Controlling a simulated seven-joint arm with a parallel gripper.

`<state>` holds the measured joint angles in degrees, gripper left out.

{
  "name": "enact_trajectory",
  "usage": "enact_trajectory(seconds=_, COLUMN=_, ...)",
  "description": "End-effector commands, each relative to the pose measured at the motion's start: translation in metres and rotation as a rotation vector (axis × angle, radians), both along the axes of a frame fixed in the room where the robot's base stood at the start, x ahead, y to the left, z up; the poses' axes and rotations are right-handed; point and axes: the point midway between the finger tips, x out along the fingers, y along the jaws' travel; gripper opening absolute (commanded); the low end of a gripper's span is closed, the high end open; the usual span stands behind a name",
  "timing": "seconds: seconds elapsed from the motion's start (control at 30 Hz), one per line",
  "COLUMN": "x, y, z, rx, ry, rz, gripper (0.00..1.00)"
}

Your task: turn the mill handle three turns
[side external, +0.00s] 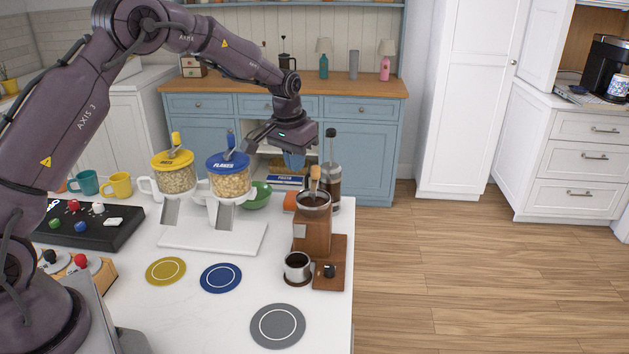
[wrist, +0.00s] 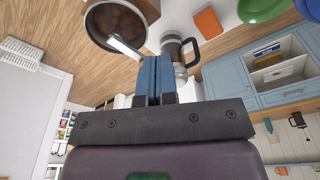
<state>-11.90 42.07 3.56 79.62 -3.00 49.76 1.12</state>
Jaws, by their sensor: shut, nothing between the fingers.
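The wooden coffee mill (side external: 312,238) stands near the counter's right edge in the side view, with dark beans in its open round hopper. Its handle (side external: 314,180) has an upright wooden knob above the hopper. In the wrist view the hopper (wrist: 118,22) is at the top, and the pale metal handle bar (wrist: 125,47) runs toward my fingers, which hide its outer end. My gripper (side external: 294,160) is shut and empty, its blue fingertips just left of and above the knob; they also show in the wrist view (wrist: 153,78). I cannot tell whether they touch the handle.
A French press (side external: 333,185) stands close behind the mill. A metal cup (side external: 297,266) sits at its front left. Two dispensers, one with a blue lid (side external: 228,161) and one yellow (side external: 173,158), stand left, beside a green bowl (side external: 260,195). Flat coasters lie in front.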

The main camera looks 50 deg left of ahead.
Motion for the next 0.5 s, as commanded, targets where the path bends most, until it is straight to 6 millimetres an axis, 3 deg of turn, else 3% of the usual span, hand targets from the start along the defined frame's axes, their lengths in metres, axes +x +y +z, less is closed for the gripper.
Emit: enact_trajectory(seconds=0.5, x=0.0, y=0.0, z=0.037, rx=0.0, ry=0.0, rz=0.0, gripper=0.0)
